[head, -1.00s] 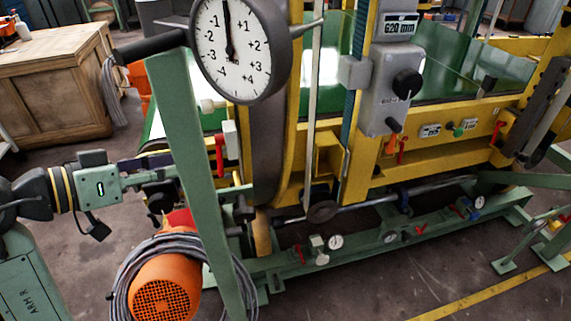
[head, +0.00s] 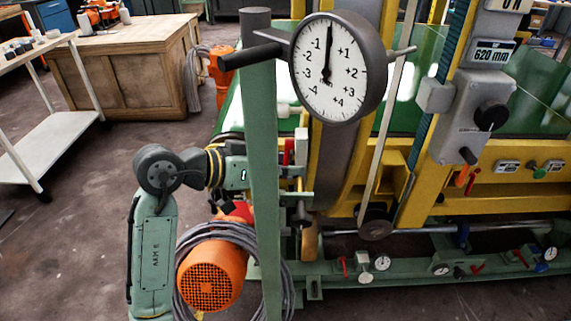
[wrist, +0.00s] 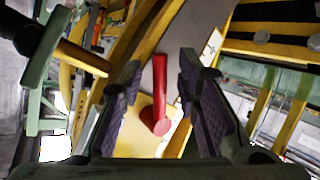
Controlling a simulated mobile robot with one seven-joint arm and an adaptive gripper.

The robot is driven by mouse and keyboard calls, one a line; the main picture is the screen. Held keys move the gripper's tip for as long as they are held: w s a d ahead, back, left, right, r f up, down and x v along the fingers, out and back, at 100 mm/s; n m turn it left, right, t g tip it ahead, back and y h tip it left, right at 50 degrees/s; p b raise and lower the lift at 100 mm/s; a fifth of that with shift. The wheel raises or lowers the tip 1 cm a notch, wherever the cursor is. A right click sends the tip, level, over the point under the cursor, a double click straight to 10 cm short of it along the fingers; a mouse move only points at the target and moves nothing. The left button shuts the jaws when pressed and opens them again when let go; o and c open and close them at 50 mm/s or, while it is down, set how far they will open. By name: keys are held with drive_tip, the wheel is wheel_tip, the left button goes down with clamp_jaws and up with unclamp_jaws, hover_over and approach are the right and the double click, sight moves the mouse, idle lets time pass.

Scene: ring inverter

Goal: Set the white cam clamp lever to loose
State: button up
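In the wrist view my gripper (wrist: 161,68) is open. A red lever (wrist: 159,85) with a round red hub stands between its two dark ridged fingers, with gaps visible on both sides. In the head view a red lever (head: 288,151) shows beside an upright white piece (head: 301,147) on the yellow frame, just right of the green post. I cannot tell whether this white piece is the white cam clamp lever or how that lever is set.
The green post (head: 262,190) and a large dial (head: 338,68) stand before the machine. An orange motor (head: 210,275) with coiled cable lies below my arm. Small gauges and red levers line the low green rail (head: 410,285). Open floor lies at left.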

clamp_jaws()
idle(0.4)
idle(0.5)
